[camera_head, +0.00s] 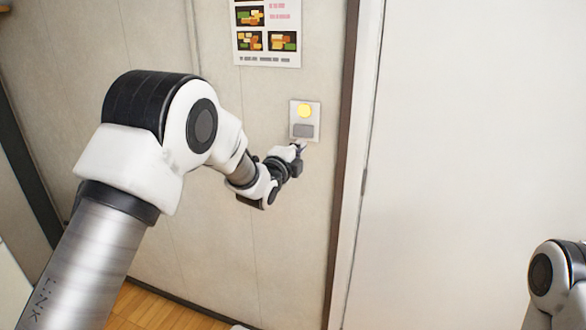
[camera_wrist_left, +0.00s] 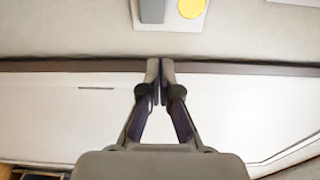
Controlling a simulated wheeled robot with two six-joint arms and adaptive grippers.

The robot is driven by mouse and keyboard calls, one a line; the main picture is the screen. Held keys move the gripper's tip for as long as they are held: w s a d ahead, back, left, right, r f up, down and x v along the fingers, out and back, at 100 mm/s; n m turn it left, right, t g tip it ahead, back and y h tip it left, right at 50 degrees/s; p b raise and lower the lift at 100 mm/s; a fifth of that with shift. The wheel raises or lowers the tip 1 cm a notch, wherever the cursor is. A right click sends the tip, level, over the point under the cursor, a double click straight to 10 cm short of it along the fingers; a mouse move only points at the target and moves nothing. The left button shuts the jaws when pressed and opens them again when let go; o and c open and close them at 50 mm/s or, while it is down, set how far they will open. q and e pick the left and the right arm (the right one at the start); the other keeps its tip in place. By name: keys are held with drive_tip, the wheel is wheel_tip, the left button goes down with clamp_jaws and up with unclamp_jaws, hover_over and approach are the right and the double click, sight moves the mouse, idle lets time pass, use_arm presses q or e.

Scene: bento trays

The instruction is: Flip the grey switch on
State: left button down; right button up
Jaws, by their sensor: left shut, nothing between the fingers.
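The grey switch (camera_head: 303,130) sits low on a light wall plate (camera_head: 293,112), under a round yellow light (camera_head: 305,111). My left gripper (camera_head: 301,147) is shut and empty, just below the switch in the head view. I cannot tell whether it touches the plate. In the left wrist view the shut fingertips (camera_wrist_left: 160,68) are apart in the picture from the grey switch (camera_wrist_left: 152,10) and the yellow light (camera_wrist_left: 191,7) at the top edge. My right gripper is not in view; only part of my right arm shows at the lower right.
A poster with food pictures (camera_head: 267,32) hangs on the wall above the plate. A dark vertical trim (camera_head: 343,165) and a large white panel (camera_head: 470,140) stand to the right. A wooden floor (camera_head: 150,308) shows at the bottom.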

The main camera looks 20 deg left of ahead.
use_arm(q)
drive_tip(key=s+a+f+n+g+y, duration=0.1)
drive_tip(key=s+f+n+g, duration=0.15)
drive_tip(key=s+f, duration=0.8)
drive_tip(key=s+a+f+n+g+b, duration=0.15)
drive_tip(key=s+f+g, duration=0.3)
drive_tip(key=f, duration=1.15)
drive_tip(key=s+a+f+n+g+y, duration=0.1)
drive_tip(key=s+a+f+g, duration=0.15)
drive_tip(key=s+f, duration=0.8)
drive_tip(key=s+f+n+g, duration=0.4)
drive_tip(key=s+n, duration=0.3)
drive_tip(key=s, duration=0.5)
drive_tip(key=s+f+n+g, duration=0.4)
drive_tip(key=s+n, duration=0.4)
drive_tip(key=s, duration=0.5)
drive_tip(key=shift+s+a+f+y, duration=0.25)
drive_tip(key=shift+a+f+y, duration=0.15)
drive_tip(key=shift+a+f, duration=0.05)
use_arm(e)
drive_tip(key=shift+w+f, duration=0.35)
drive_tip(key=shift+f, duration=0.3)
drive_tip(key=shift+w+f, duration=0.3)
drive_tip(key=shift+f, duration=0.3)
